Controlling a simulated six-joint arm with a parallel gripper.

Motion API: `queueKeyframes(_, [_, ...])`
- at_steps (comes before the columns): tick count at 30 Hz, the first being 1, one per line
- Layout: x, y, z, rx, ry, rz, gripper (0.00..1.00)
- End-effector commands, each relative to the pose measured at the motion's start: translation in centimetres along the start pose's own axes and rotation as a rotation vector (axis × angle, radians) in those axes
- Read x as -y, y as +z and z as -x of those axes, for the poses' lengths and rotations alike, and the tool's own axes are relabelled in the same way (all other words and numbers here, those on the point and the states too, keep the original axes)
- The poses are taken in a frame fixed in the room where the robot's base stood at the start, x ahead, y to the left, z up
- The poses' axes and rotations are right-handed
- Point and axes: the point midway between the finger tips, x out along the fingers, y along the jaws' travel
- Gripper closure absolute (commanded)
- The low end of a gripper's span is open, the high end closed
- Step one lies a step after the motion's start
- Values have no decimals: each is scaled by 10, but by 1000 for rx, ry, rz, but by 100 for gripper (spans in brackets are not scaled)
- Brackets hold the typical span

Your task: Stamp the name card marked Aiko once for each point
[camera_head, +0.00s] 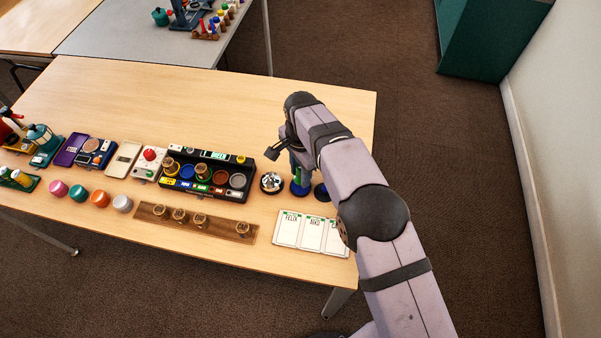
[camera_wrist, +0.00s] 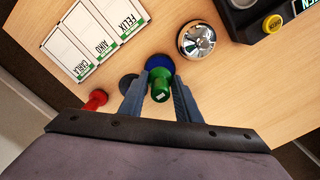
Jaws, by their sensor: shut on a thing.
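My gripper (camera_wrist: 160,96) points down with its two fingers on either side of a green-handled stamp (camera_wrist: 160,92), shut on it. A round blue disc (camera_wrist: 160,62) lies at the stamp's foot; I cannot tell whether the stamp touches it. In the head view my arm partly hides the stamp and the blue disc (camera_head: 300,189). The name card marked Aiko (camera_head: 310,238) lies flat between the Felix card (camera_head: 287,232) and a third card. In the wrist view the Aiko card (camera_wrist: 80,32) shows a green strip by the name; no stamp marks are discernible.
A silver bell (camera_head: 271,183) stands left of the blue disc. A black tray (camera_head: 250,162) has round pads and a sign reading "1 GREEN". A red handle (camera_wrist: 95,100) and a dark disc (camera_wrist: 127,83) are beside my fingers.

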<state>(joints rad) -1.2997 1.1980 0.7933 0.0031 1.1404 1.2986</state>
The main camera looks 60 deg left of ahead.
Motion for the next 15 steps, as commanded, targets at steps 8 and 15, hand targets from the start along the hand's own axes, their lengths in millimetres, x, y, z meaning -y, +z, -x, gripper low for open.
queueKeyframes(8, [1, 0, 23, 0, -1, 0, 84])
queueKeyframes(15, [1, 0, 32, 0, -1, 0, 84])
